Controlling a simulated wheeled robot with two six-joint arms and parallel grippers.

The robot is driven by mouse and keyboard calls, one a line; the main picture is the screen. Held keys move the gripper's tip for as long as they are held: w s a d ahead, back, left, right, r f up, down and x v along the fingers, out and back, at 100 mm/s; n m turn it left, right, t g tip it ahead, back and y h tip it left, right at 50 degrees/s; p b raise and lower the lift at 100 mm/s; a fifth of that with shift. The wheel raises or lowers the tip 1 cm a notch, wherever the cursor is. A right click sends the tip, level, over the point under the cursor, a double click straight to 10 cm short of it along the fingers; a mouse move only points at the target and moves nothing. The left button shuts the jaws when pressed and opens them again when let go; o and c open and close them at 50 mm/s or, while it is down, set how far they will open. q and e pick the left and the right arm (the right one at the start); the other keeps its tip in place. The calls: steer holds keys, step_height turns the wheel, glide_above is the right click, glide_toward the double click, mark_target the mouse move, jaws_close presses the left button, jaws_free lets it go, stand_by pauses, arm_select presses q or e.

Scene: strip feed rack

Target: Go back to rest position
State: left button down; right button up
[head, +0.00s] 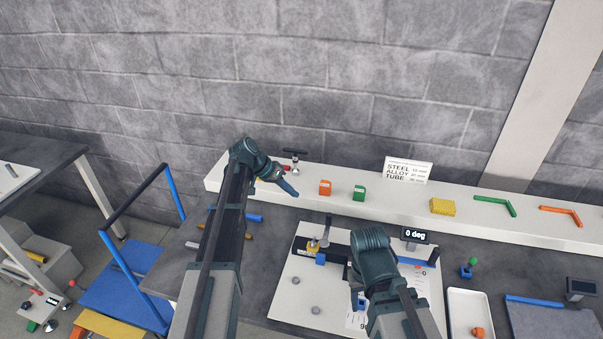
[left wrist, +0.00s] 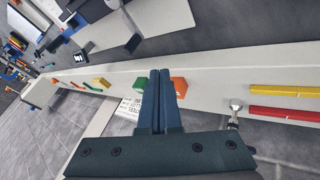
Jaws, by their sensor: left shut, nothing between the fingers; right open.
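My left gripper (head: 287,186) hangs in the air in front of the white shelf, left of the orange block (head: 325,187). In the left wrist view its two dark fingers (left wrist: 160,72) lie together with nothing between them. My right gripper (head: 358,300) points down over the white board (head: 290,310) of the bending fixture (head: 318,249). It is open, though its fingertips are partly hidden behind its wrist, and no held object shows. A green block (head: 359,193) stands on the shelf beside the orange one.
The white shelf (head: 300,200) along the wall also bears a yellow block (head: 442,207), a green bent strip (head: 494,204) and an orange bent strip (head: 561,214). A display (head: 415,235) reads 0 deg. A white tray (head: 457,325) holds an orange piece. A blue cart (head: 125,285) stands at left.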

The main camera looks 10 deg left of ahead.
arm_select(q)
steer(key=s+d+f+g+y, duration=0.2)
steer(key=s+d, duration=0.4)
steer(key=s, duration=0.3)
steer(key=s+d+f+g+y, duration=0.1)
steer(key=s+d+f+y, duration=0.1)
steer(key=s+d, duration=0.6)
steer(key=s+y, duration=0.4)
steer(key=s, duration=1)
steer(key=shift+s+f, duration=0.15)
steer(key=shift+s, duration=0.05)
